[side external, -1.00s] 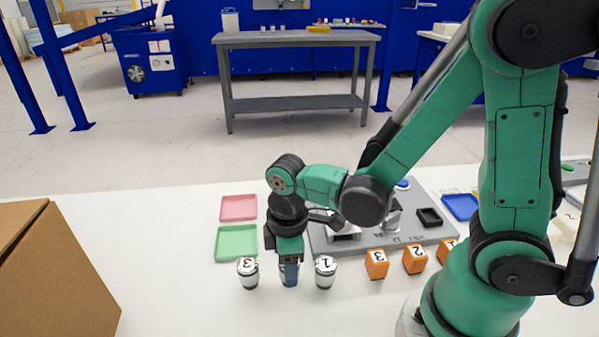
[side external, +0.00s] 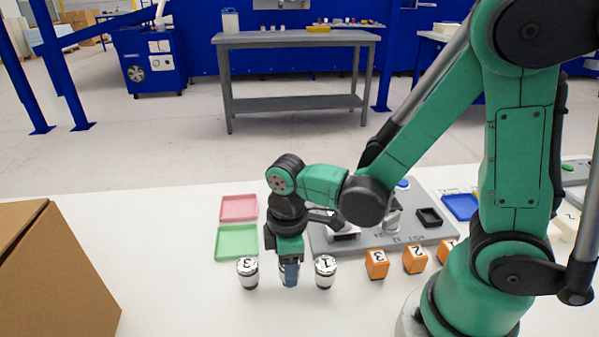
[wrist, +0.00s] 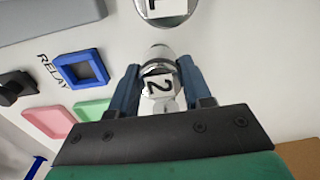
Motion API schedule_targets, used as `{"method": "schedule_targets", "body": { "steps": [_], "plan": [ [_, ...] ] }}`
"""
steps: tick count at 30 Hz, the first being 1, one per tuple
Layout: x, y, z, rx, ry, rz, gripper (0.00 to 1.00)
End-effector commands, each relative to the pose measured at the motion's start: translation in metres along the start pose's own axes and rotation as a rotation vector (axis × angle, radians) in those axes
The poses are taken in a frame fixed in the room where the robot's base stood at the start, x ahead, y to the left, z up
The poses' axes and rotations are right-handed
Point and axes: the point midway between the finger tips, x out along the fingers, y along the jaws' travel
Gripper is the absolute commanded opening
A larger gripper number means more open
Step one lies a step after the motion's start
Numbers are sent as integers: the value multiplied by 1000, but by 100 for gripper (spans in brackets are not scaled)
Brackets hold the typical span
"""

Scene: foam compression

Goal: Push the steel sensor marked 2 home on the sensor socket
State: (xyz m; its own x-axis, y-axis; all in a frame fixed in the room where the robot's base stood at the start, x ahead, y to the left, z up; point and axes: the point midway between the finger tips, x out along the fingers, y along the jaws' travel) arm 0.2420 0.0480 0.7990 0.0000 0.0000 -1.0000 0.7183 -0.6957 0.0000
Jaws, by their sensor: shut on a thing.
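The steel sensor marked 2 (wrist: 160,88) is upright between my two blue fingers in the wrist view. My gripper (side external: 289,272) is shut on it, at the white table between two other steel sensors; from the side my gripper hides most of it. The sensor marked 3 (side external: 247,273) stands just left and the sensor marked 1 (side external: 325,272) just right; sensor 1 also shows at the top of the wrist view (wrist: 166,10). The grey fixture board (side external: 440,234) lies behind, partly hidden by my arm. I cannot tell which part of it is the sensor socket.
Orange numbered blocks (side external: 415,260) stand in a row right of the sensors. A pink tray (side external: 238,208) and a green tray (side external: 237,243) lie behind left. A black square socket (side external: 429,217) is on the board. A cardboard box (side external: 60,275) is at the left edge.

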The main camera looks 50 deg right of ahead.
Motion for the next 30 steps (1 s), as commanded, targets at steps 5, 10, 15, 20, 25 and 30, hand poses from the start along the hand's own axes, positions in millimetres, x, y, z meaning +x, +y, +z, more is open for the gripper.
{"method": "schedule_targets", "body": {
  "steps": [5,10,15,20,25,30],
  "plan": [
    [0,0,0,0,0,0,0],
    [-4,0,0,0,0,0,0],
    [-13,0,0,0,0,0,0],
    [-22,0,0,0,0,0,0],
    [-31,0,0,0,0,0,0],
    [-41,0,0,0,0,0,0]
  ]
}}
